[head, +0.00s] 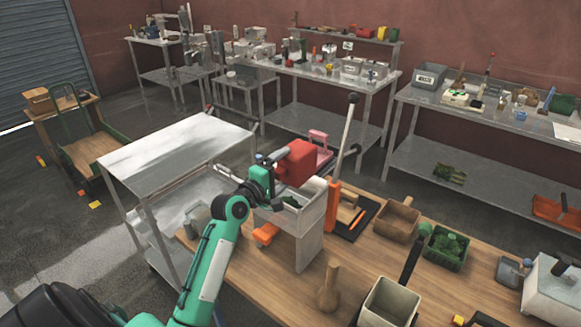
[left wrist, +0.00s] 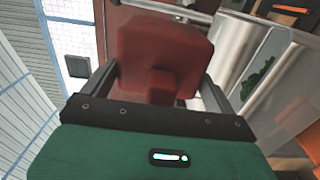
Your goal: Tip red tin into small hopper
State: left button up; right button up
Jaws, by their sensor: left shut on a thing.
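A red tin (head: 297,162) is held by my left gripper (head: 276,170) above the small hopper (head: 309,211), a light grey box-like stand on the wooden table. The tin looks tilted in the head view. In the left wrist view the red tin (left wrist: 165,55) sits between the two dark fingers of my left gripper (left wrist: 160,85), which are shut on it. Some green material shows inside the hopper's open top. In the left wrist view the hopper's grey wall (left wrist: 285,95) is to the right of the tin. The tin's contents are hidden. My right gripper is not in view.
A metal cart (head: 180,150) stands left of the wooden table (head: 375,268). A tall lever (head: 346,135) rises right behind the hopper. A wooden bin (head: 398,221), a green bin (head: 446,250) and a cream container (head: 388,301) stand to the right. A brown bottle-like object (head: 328,288) stands in front.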

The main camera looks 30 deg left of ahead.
pick_arm(q)
jog(key=shift+r, duration=0.1)
dwell(0.5)
notch_tip(320, 180, up, 8)
jog(key=shift+f, duration=0.1)
dwell(0.3)
jog(key=m, duration=0.2)
jog(key=r+m, duration=0.1)
jog(key=m, duration=0.2)
jog(key=shift+r, duration=0.2)
jog(key=m, duration=0.2)
jog(key=r+m, duration=0.1)
jog(key=m, duration=0.1)
jog(key=shift+r, duration=0.1)
notch_tip(320, 180, up, 2)
jog(key=m, duration=0.9)
jog(key=shift+r, duration=0.2)
